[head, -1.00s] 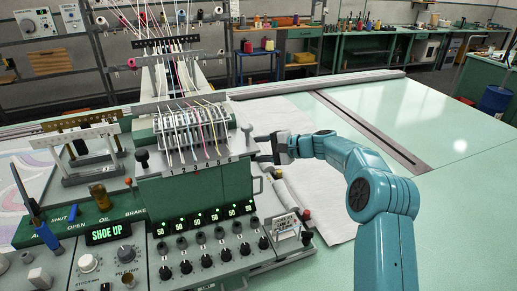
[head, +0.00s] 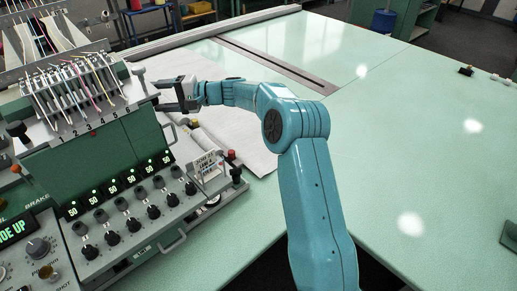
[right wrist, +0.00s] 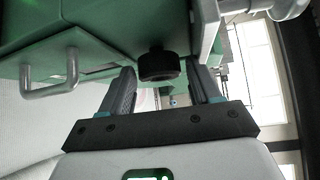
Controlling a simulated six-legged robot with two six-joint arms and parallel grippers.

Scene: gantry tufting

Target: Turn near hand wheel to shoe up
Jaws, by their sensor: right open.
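My right gripper (head: 160,97) is open at the right side of the green tufting machine (head: 105,145). In the right wrist view its two fingers (right wrist: 163,82) stand apart, with a black round knob (right wrist: 158,66) showing between and beyond them. This knob may be the near hand wheel; I cannot tell whether the fingers touch it. In the head view the arm hides any wheel at that spot. The display (head: 17,229) is cut by the left edge, and its visible letters end in "UP". My left gripper is not in view.
A control panel with several black knobs (head: 112,238) and green "50" readouts lies in front. A small sign (head: 205,166) and a red-topped post (head: 236,172) stand right of it. A metal handle (right wrist: 48,75) is near the gripper. The green table (head: 420,150) is mostly clear at right.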

